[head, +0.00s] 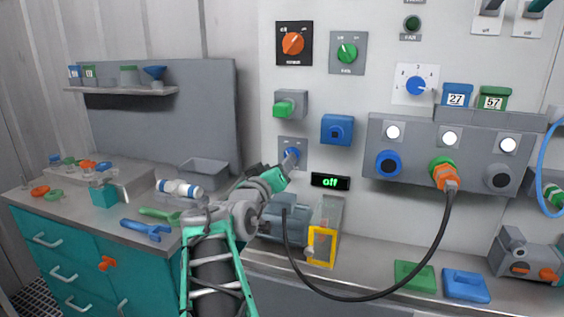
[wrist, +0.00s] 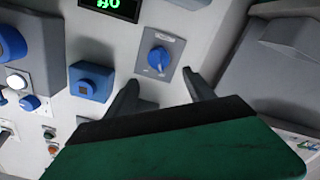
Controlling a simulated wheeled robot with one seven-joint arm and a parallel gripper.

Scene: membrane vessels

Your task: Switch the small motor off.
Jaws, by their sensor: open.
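A blue rotary knob (head: 292,153) sits on a small grey plate on the wall panel. It also shows in the wrist view (wrist: 158,60), with a pale pointer mark. A black display (head: 330,181) to its lower right reads "off" in green, and its edge shows at the top of the wrist view (wrist: 110,6). My gripper (head: 287,165) is close in front of the knob and partly covers its plate. In the wrist view my gripper (wrist: 160,80) is open and empty, with the knob just beyond and between its fingertips. A blue-grey motor (head: 284,215) stands below on the bench.
A blue box with a round button (head: 337,130) and a green switch (head: 286,107) are close to the knob. A yellow frame (head: 321,246) stands by the motor. A black cable (head: 370,295) hangs from the orange plug (head: 445,177). Tools lie on the left bench.

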